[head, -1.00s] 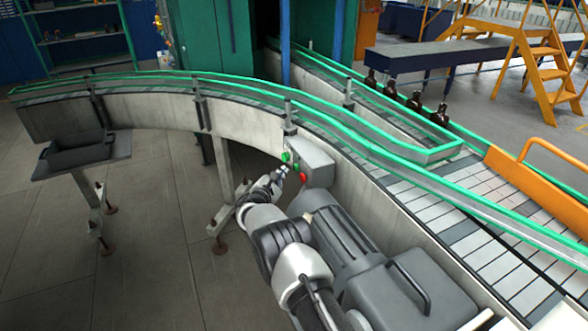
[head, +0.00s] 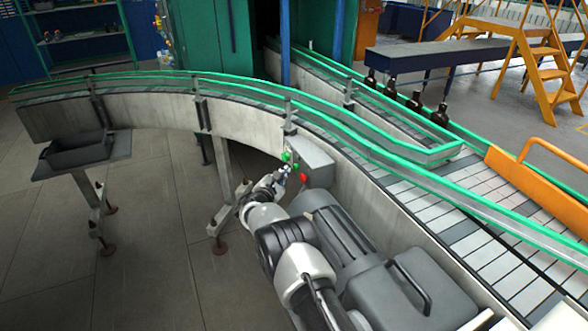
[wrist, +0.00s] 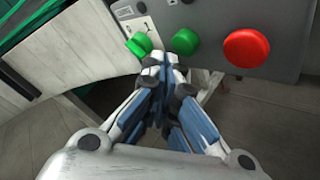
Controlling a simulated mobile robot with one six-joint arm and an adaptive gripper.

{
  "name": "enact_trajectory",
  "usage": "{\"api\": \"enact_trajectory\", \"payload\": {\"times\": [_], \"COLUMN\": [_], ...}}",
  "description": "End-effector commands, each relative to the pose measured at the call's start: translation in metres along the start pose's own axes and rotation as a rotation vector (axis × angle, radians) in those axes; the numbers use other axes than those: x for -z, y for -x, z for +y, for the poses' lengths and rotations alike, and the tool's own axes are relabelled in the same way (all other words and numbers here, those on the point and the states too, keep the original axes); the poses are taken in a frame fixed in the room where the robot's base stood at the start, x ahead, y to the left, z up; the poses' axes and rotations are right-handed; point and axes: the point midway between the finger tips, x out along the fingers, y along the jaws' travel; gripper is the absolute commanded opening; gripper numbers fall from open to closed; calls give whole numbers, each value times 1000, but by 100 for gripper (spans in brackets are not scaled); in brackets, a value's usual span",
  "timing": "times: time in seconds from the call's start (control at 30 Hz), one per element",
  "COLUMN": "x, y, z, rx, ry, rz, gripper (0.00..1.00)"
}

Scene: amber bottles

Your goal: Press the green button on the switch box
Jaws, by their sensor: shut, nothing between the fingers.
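The grey switch box (head: 314,163) is mounted on the side of the curved conveyor; its face fills the top right of the wrist view (wrist: 285,20). On it are a round green button (wrist: 185,42), a larger red button (wrist: 246,48) to its right, and a green selector knob (wrist: 140,45) to its left, by a small label marked 0 and 1. My gripper (wrist: 164,62) is shut and empty. Its fingertips appear just below and between the knob and the green button; I cannot tell whether they touch. In the head view my gripper (head: 282,172) is close to the box.
A grey motor unit (head: 340,245) sits beside my arm, below the box. The conveyor (head: 420,190) with green rails runs behind the box. Several amber bottles (head: 416,101) stand farther back. A dark tray (head: 78,150) is at the left. The floor at left is open.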

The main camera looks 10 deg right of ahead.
Motion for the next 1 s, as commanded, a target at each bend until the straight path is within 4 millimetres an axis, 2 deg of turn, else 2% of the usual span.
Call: {"api": "enact_trajectory", "payload": {"times": [1.0], "x": [-4], "y": [-6], "z": [-4], "rx": [0], "ry": [0], "rz": [0], "gripper": [0]}}
